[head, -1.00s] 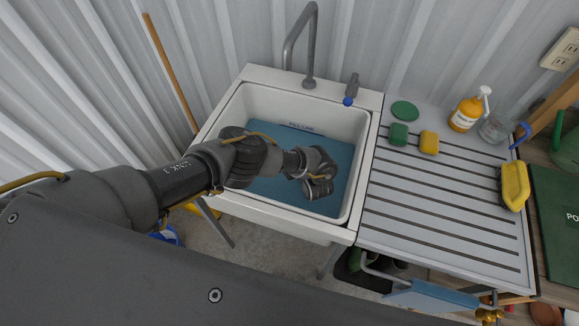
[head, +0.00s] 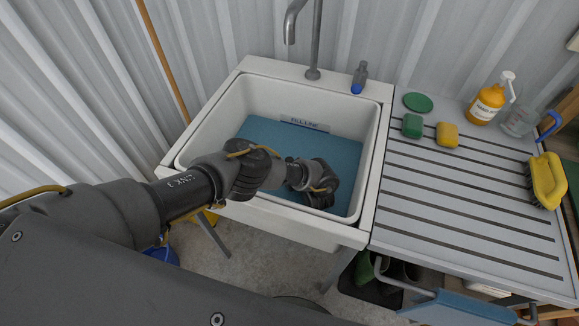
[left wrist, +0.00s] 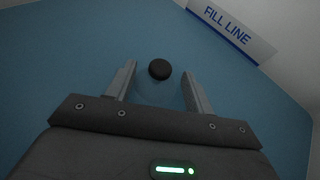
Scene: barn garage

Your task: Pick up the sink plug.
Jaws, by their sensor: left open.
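The sink plug looks like a small round black thing (left wrist: 159,69) in the left wrist view, against the blue surface inside the sink. My left gripper (left wrist: 159,84) is open and empty. The black plug shows between its two fingertips and slightly beyond them, touching neither. In the head view my left arm reaches over the front rim of the white sink (head: 253,68), and my left gripper (head: 321,200) points down inside it. The plug is hidden there behind my wrist. My right gripper is not in view.
A FILL LINE label (head: 304,124) is on the sink's back wall. A tap (head: 316,45) and a blue-tipped grey valve (head: 359,77) stand behind.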

